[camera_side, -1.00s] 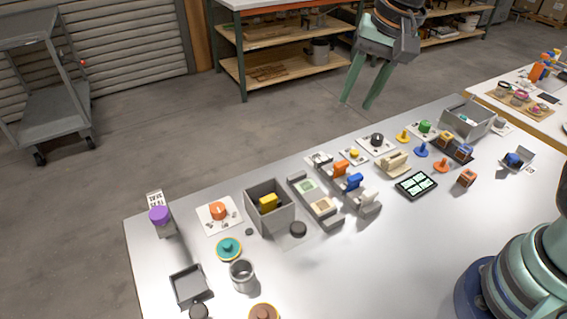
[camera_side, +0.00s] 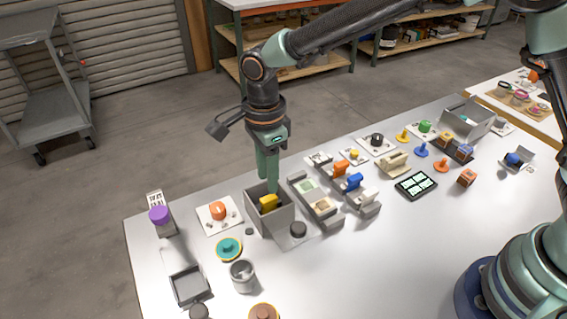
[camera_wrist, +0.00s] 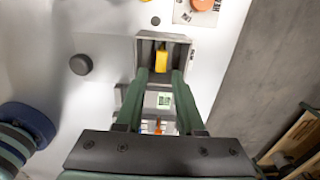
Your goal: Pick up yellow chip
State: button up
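The yellow chip (camera_side: 268,203) is a small yellow block inside an open grey box (camera_side: 280,224) on the table. My gripper (camera_side: 270,186) points down over the box with its fingertips close to the chip. In the wrist view the yellow chip (camera_wrist: 161,61) shows between and just beyond the two green fingertips, inside the grey box (camera_wrist: 147,48). A gap shows between my fingers in the wrist view (camera_wrist: 160,76), and nothing is held. I cannot tell whether a finger touches the chip.
A dark round knob (camera_side: 298,229) sits right of the box. A grey rack (camera_side: 316,204) with pale square pads stands close by, then a rack with orange and blue parts. An orange knob on a white plate (camera_side: 216,226) is at the left.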

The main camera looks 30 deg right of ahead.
aim_at(268, 198)
jog(key=shift+w+f, duration=0.1)
jog(key=shift+f, duration=3.8)
grip_shut()
